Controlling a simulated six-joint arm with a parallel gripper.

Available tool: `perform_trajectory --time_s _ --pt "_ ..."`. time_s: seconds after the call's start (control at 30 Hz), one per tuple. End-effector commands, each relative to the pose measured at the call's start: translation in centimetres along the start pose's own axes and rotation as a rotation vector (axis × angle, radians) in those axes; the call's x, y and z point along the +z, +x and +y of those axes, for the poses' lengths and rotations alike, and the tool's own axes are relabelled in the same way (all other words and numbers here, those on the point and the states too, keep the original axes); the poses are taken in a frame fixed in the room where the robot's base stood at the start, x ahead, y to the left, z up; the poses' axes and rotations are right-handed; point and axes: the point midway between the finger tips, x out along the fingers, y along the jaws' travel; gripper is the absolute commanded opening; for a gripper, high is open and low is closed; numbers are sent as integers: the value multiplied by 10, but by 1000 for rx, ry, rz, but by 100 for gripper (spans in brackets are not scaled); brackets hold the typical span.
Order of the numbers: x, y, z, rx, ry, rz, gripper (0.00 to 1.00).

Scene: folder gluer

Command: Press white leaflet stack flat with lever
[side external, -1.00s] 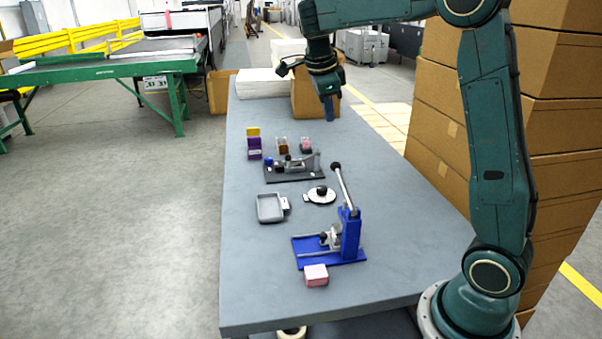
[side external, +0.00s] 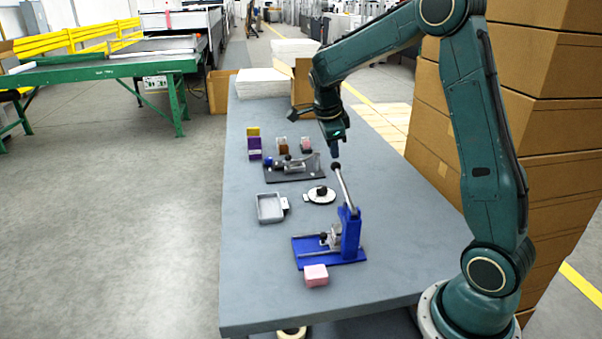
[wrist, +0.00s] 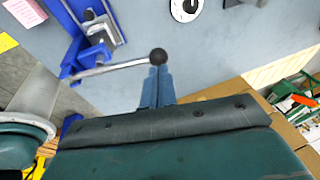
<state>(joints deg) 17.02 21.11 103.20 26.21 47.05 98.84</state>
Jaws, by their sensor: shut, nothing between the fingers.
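A blue press (side external: 350,238) with a long metal lever (side external: 345,188) stands on the grey table. The lever rises steeply and ends in a black ball knob (side external: 336,166), also in the wrist view (wrist: 158,57). My gripper (side external: 335,153) is just above the knob, its blue fingers (wrist: 157,84) pointing down and shut with nothing between them. In the wrist view the fingertips line up with the knob; whether they touch it is unclear. A white stack of sheets (side external: 262,83) lies at the table's far end. I cannot make out a leaflet stack in the press.
A pink block (side external: 315,275) sits before the press. A grey tray (side external: 270,208), a white disc with a black knob (side external: 320,195) and a dark fixture (side external: 293,172) lie behind it. Several small boxes stand farther back. Tall cartons (side external: 540,130) rise on the right.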

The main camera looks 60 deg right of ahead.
Motion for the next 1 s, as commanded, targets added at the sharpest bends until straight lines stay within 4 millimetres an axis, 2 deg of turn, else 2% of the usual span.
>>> perform_trajectory --time_s 0.2,0.73,1.0 --pt "0 17 0 1 0 0 0" --pt "0 22 0 7 -1 0 0" --pt "4 38 -4 100 -22 2 0"
